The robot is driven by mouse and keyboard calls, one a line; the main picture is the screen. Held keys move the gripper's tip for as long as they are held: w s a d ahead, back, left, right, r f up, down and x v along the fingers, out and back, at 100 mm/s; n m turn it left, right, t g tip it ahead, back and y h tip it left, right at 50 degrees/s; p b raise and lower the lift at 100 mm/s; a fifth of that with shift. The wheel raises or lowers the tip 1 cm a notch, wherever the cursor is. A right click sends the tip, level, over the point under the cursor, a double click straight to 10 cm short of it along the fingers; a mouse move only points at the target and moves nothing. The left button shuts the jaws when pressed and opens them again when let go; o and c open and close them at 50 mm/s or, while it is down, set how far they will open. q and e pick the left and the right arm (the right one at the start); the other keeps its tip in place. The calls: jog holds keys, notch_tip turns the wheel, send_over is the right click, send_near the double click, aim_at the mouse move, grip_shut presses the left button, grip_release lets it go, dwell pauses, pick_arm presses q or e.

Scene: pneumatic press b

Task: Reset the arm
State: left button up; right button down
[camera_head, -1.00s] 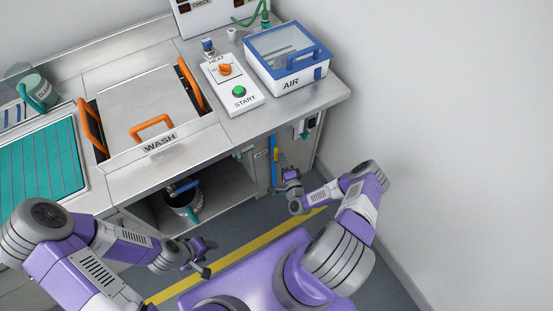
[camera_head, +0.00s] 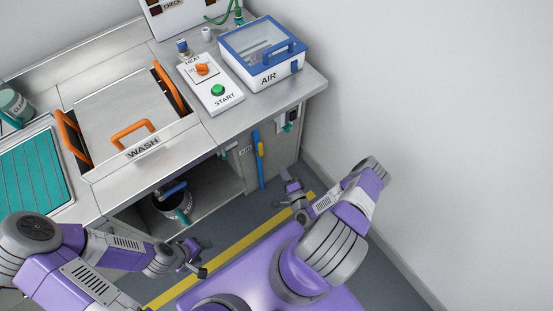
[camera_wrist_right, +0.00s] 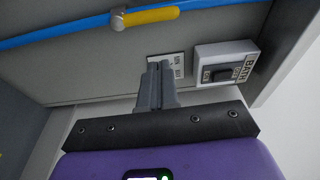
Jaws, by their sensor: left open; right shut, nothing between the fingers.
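My right gripper (camera_head: 291,184) is shut and empty, low in front of the bench's right end. In the right wrist view its fingers (camera_wrist_right: 157,86) are pressed together below a blue pipe (camera_wrist_right: 60,32) with a yellow handle (camera_wrist_right: 150,17), touching neither. The yellow handle (camera_head: 261,149) lies along the upright blue pipe (camera_head: 255,165) in the head view. My left gripper (camera_head: 198,259) is open and empty above the floor, in front of the bench's open lower bay.
The bench holds a WASH lid (camera_head: 120,105) with orange handles, a START panel (camera_head: 213,85) and a blue-lidded AIR box (camera_head: 265,55). A dark container (camera_head: 172,203) stands in the bay. A switch box (camera_wrist_right: 225,64) is on the cabinet front. A white wall bounds the right.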

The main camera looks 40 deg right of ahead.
jog(key=shift+s+a, duration=0.15)
jog(key=shift+s, duration=0.65)
jog(key=shift+s+a, duration=0.1)
jog(key=shift+s, duration=0.65)
jog(key=w+a+r+n+g+y+p, duration=0.1)
jog(key=w+a+n+g+y+p, duration=0.1)
jog(key=a+n+g+y, duration=0.3)
jog(key=w+a+r+n+g+y+p, duration=0.1)
jog(key=w+a+n+g+y, duration=0.15)
jog(key=a+n, duration=0.35)
jog(key=s+a+r+n+g+p, duration=0.2)
jog(key=s+a+r+n+g, duration=0.4)
jog(key=s+a+r+g, duration=0.3)
jog(key=s+r+g, duration=0.1)
jog(key=s, duration=0.2)
jog(key=shift+s+a+r, duration=0.15)
jog(key=shift+a+r, duration=0.05)
jog(key=shift+a, duration=0.2)
jog(key=shift+d, duration=0.1)
dwell(1.1)
